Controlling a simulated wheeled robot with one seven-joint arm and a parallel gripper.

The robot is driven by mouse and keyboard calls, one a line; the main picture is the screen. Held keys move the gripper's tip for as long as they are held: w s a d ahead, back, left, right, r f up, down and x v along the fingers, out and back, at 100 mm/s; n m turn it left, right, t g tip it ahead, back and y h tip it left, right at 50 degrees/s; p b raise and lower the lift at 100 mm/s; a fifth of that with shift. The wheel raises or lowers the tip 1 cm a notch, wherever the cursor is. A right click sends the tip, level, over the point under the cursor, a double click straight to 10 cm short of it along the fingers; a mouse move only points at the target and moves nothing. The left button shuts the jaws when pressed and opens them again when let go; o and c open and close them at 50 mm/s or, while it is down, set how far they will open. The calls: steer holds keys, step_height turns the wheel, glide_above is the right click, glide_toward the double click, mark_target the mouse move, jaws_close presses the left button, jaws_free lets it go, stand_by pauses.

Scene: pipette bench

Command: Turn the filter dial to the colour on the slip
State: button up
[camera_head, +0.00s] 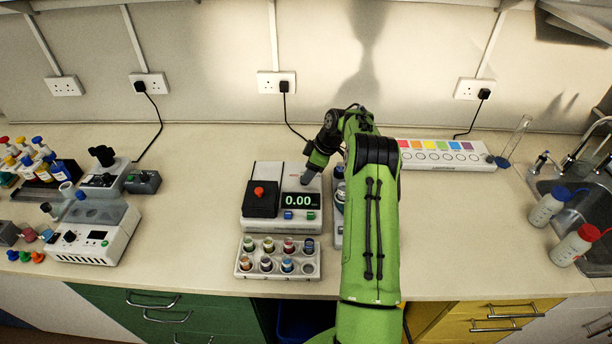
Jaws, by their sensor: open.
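A white instrument (254,225) stands mid-bench, its display (299,200) reading 0.00. It has a black square part with a red knob (259,191) and blue and green buttons. My gripper (306,180) points down over its back right part; the fingertips are small, and I cannot tell whether they touch it. A filter dial is not clearly identifiable; my gripper and arm cover part of this area. A grey unit (338,232) beside the instrument is mostly hidden by my arm. I cannot make out a colour slip.
A white rack (244,273) of several coloured-top vials sits in front of the instrument. A white strip with coloured squares (440,166) lies at the back right. Other devices (85,246) and bottles stand left; wash bottles (573,245) and a sink are right.

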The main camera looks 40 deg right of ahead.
steer(key=shift+x, duration=1.55)
steer(key=shift+c, duration=0.4)
jaws_close()
